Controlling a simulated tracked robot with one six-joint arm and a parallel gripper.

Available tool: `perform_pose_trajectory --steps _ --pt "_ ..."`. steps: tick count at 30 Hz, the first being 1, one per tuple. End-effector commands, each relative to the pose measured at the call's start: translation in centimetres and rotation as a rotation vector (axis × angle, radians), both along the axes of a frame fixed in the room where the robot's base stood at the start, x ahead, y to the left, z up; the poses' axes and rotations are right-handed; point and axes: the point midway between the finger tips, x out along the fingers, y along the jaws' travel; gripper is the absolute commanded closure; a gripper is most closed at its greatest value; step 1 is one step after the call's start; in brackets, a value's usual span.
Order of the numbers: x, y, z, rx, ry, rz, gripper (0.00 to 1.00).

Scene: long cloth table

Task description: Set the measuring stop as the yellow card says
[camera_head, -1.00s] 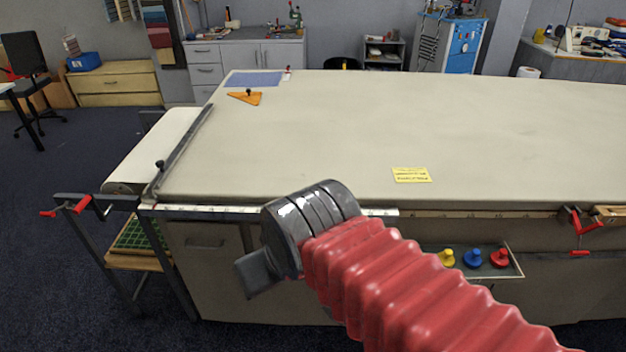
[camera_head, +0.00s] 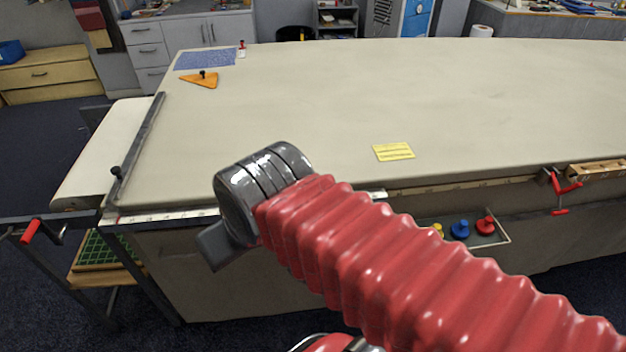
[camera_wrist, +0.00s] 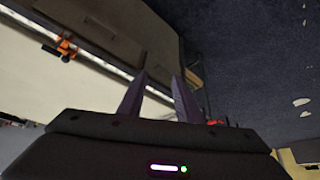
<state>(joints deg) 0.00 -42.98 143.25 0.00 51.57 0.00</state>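The yellow card (camera_head: 394,152) lies flat on the cloth table, near its front edge; its print is too small to read. A pale measuring rail (camera_head: 165,216) runs along that front edge, partly hidden behind my arm. In the wrist view, an orange-red piece with dark parts (camera_wrist: 67,46) sits on the rail (camera_wrist: 110,69); I cannot tell for sure whether it is the measuring stop. My gripper (camera_wrist: 160,75) has two dark purple fingers, apart, with nothing between them. In the head view my gripper (camera_head: 226,245) hangs in front of the table's left front, apart from the rail.
A red clamp (camera_head: 562,188) is on the front edge at right. A tray (camera_head: 500,228) below the edge holds blue (camera_head: 460,229) and red (camera_head: 486,225) knobs. A red crank (camera_head: 31,231) sticks out at left. An orange triangle (camera_head: 200,80) lies far back. Mid-table is clear.

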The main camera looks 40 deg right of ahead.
Motion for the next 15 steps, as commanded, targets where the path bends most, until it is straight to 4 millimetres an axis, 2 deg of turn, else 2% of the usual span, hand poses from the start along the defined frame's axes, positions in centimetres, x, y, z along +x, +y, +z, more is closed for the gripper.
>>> perform_pose_trajectory --steps 7,15 --pt "0.7 -0.7 0.3 -0.006 0.014 0.003 0.62" --pt "4.2 -5.1 0.8 -0.026 0.072 0.033 0.62"
